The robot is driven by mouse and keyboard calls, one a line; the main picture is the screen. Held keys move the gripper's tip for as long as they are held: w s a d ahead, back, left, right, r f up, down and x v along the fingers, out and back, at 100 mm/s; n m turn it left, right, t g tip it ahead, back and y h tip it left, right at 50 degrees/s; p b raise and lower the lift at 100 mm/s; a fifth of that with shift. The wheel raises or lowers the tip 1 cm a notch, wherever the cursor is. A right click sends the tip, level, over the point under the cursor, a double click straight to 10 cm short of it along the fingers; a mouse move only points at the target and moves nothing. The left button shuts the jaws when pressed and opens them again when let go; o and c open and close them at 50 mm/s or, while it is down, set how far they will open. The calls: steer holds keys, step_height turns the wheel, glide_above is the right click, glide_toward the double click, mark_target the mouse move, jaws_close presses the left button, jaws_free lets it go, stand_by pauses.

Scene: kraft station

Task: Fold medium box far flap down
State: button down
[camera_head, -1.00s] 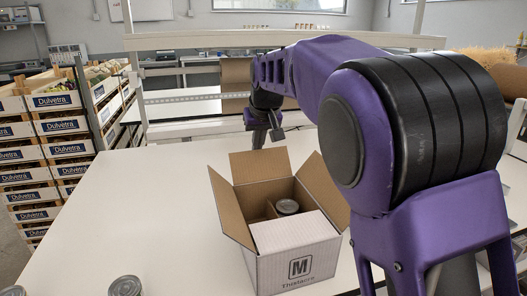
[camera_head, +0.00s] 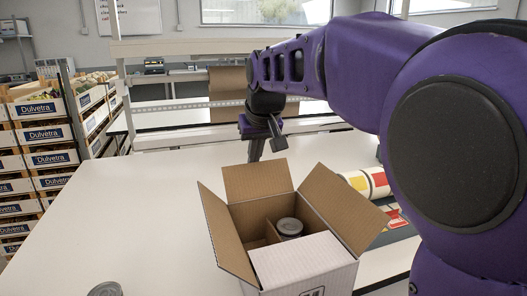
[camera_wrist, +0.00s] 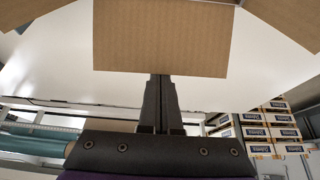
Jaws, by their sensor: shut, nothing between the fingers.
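The medium box (camera_head: 317,275) stands open on the white table, with a lidded can (camera_head: 289,227) and a cardboard divider inside. Its far flap (camera_head: 257,180) stands up, leaning slightly outward. The left flap (camera_head: 225,232) and right flap (camera_head: 343,207) spread outward, and the near flap (camera_head: 300,259) lies folded inward over the front. My gripper (camera_head: 255,158) is shut and empty, pointing down just behind the far flap. In the wrist view, the far flap (camera_wrist: 164,40) fills the upper middle, and my shut fingertips (camera_wrist: 160,78) are at its edge; whether they touch is unclear.
A can (camera_head: 105,289) stands at the table's near left edge. Colourful rolls (camera_head: 368,182) lie right of the box, beneath my arm. Stacked crates (camera_head: 45,135) stand left of the table (camera_head: 110,215). The table's left part is mostly clear.

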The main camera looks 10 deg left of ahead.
mark_target(260, 187)
steer(key=shift+s+d+f+b, duration=0.35)
steer(key=shift+s+f+b, duration=0.15)
steer(key=shift+s+b, duration=0.25)
steer(key=shift+s+d+f, duration=0.2)
steer(key=shift+s+d, duration=0.3)
steer(key=shift+s, duration=0.35)
steer(key=shift+s+d+f, duration=0.15)
steer(key=shift+s+f, duration=0.15)
steer(key=shift+f, duration=0.2)
steer(key=shift+s+d+f, duration=0.15)
steer(key=shift+s+f, duration=0.1)
steer(key=shift+f, duration=0.25)
steer(key=shift+w+f+b, duration=0.1)
steer(key=shift+b, duration=0.2)
steer(key=shift+a+r, duration=0.1)
steer(key=shift+r, duration=0.15)
steer(key=shift+f, duration=0.7)
